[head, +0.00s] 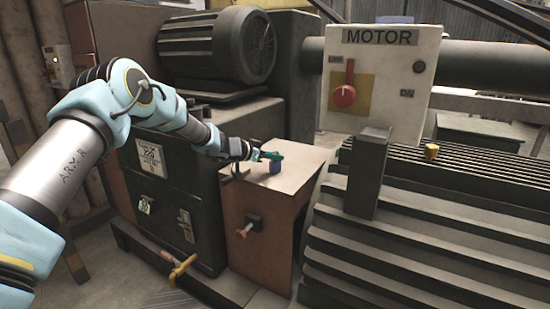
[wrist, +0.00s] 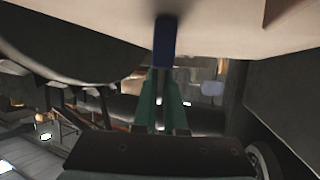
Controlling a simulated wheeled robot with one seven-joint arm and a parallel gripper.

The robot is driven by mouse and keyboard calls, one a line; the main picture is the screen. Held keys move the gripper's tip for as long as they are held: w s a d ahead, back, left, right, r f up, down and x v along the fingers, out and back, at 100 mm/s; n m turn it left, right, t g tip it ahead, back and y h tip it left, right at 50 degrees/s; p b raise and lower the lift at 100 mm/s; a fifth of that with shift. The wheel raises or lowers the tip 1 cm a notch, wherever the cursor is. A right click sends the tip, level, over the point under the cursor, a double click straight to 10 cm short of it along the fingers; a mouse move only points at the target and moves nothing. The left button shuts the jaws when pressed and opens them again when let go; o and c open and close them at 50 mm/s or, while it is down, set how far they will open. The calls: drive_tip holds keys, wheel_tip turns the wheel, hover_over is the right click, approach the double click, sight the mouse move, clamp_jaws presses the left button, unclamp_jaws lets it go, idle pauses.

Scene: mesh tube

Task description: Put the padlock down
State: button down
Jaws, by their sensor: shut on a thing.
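The padlock is small and blue (head: 275,167). It hangs at the fingertips of my gripper (head: 268,155), right at the top of a brown wooden box (head: 296,163). My gripper has green fingers and is shut on the padlock. In the wrist view the blue padlock body (wrist: 165,42) shows against the pale box surface (wrist: 80,15), beyond the green fingers (wrist: 160,98). I cannot tell whether the padlock touches the box top. Its shackle is not clear, being small and between the fingers.
A motor switch panel (head: 380,72) with a red knob (head: 344,96) stands behind to the right. A ribbed motor housing (head: 420,215) lies right of the box. A yellow-handled valve (head: 183,267) sits low down. The box top's right part is clear.

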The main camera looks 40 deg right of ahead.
drive_tip(key=shift+f, duration=0.1)
drive_tip(key=c, duration=1)
unclamp_jaws()
drive_tip(key=shift+f, duration=0.1)
drive_tip(key=shift+a+r, duration=0.15)
drive_tip(key=shift+r, duration=0.1)
drive_tip(key=v, duration=1.1)
drive_tip(key=shift+a+r, duration=0.15)
drive_tip(key=shift+a, duration=0.15)
drive_tip(key=shift+a, duration=0.1)
